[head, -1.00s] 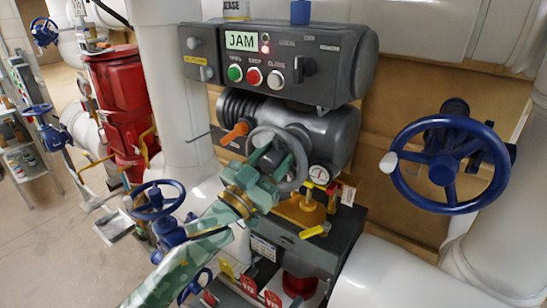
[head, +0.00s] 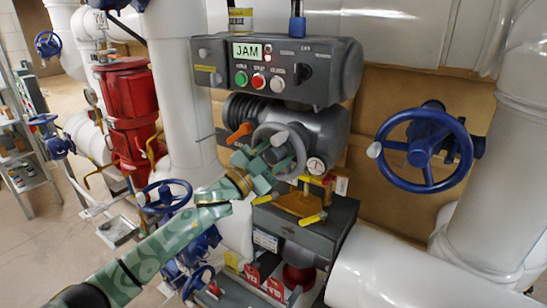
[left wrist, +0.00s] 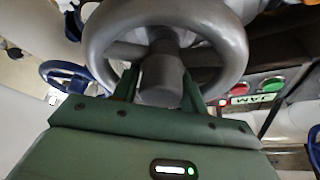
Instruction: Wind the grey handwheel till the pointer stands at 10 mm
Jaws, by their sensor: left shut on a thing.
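The grey handwheel (head: 259,133) sits on the dark actuator under the control box. It also shows close up in the left wrist view (left wrist: 97,38). My left gripper (head: 272,152) is at the wheel's front, shut on a dark grey cylindrical part of it (left wrist: 162,80), with one green finger on each side. Whether that part is the hub or a hand grip is unclear. The gripper hides part of the wheel. A small round white dial (head: 316,165) is just right of the wheel; its marks are too small to read. No pointer reading in millimetres is legible. My right gripper is out of view.
The control box (head: 285,70) above shows JAM (head: 247,51) and a red light. An orange lever (head: 239,133) is left of the wheel. Yellow-handled parts (head: 312,219) are below. A blue handwheel (head: 424,152) is at right; another (head: 162,197) is near my arm.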

